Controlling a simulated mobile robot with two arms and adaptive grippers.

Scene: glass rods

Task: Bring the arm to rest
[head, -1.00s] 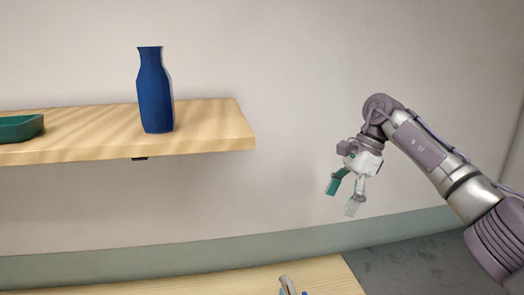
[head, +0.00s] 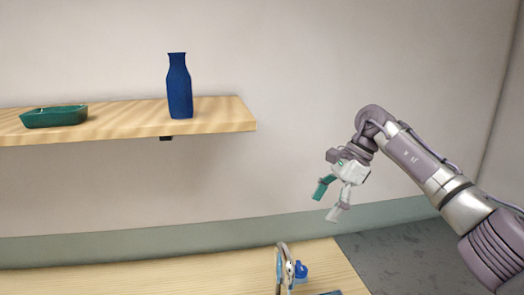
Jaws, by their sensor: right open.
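My right gripper (head: 328,202) hangs in the air at the right of the head view, in front of the bare wall. Its fingers point down and to the left, one teal and one pale. They are apart with nothing between them. The gripper is right of the shelf's end and above the table, touching neither. My right arm comes in from the right edge and bends down at the wrist. My left arm and gripper are not in the view.
A wooden wall shelf (head: 215,118) at the left holds a blue bottle (head: 179,88), upright, and a teal dish (head: 54,116). Below, a wooden table (head: 190,281) carries a curved metal faucet-like thing (head: 279,262) and a small blue object (head: 301,270). Open floor lies at right.

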